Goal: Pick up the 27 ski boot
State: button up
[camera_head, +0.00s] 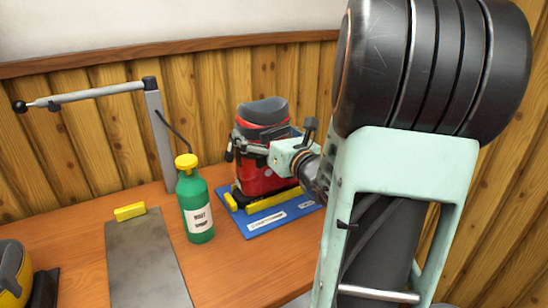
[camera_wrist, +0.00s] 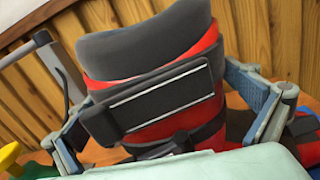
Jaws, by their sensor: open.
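A red ski boot (camera_head: 261,176) with a dark grey cuff liner stands upright on a blue board. No size number can be read on it. In the wrist view the boot's red shaft (camera_wrist: 193,120) and black strap fill the middle. My gripper (camera_head: 284,157) is at the boot's upper shaft in the head view. In the wrist view my gripper (camera_wrist: 168,85) is open, one finger on each side of the shaft. I cannot tell whether either finger touches it. The boot's lower part is hidden there by my gripper body.
The blue board (camera_head: 262,228) has yellow bars beside the boot. A green bottle (camera_head: 198,218) with a yellow cap stands left of it. A grey post with a horizontal arm (camera_head: 158,140) rises behind. A metal plate (camera_head: 145,262), yellow block (camera_head: 129,211) and yellow-black object (camera_head: 14,272) lie left.

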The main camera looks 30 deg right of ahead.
jog(key=shift+w, duration=0.15)
jog(key=shift+c, duration=0.3)
jog(key=c, duration=1.8)
jog(key=shift+o, duration=0.2)
jog(key=shift+r, duration=0.35)
